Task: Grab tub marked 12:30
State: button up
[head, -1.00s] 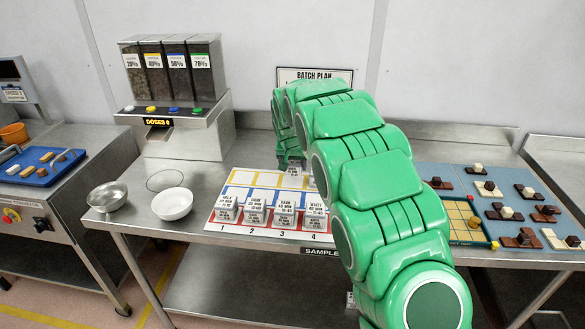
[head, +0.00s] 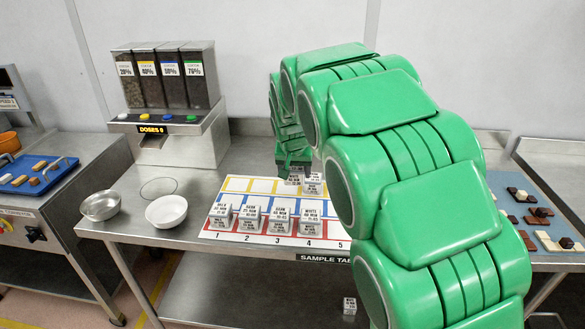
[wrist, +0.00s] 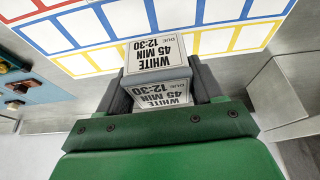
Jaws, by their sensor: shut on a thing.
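The tub marked white, 45 min, due 12:30 (wrist: 158,88) is a small grey-white block with its label readable on top and front in the wrist view. My gripper (wrist: 160,78) has one finger on each side of it, shut on it. In the head view my gripper (head: 293,165) is at the back of the sample board, at the end of my green arm. Small labelled tub faces (head: 312,184) show just below it, too small to read surely. I cannot tell whether the held tub is lifted.
The sample board (head: 232,183) has yellow, blue and red outlined rows. Several labelled tubs (head: 248,216) stand in its numbered front places. A white bowl (head: 166,211), a metal bowl (head: 100,204) and the dispenser (head: 168,100) are left. Chocolate pieces (head: 540,216) lie right, partly behind my arm.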

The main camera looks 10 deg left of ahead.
aim_at(296, 169)
jog(key=shift+s+d+r, duration=0.25)
jog(key=shift+s+r, duration=0.3)
jog(key=shift+s, duration=0.2)
jog(key=shift+r, duration=3.35)
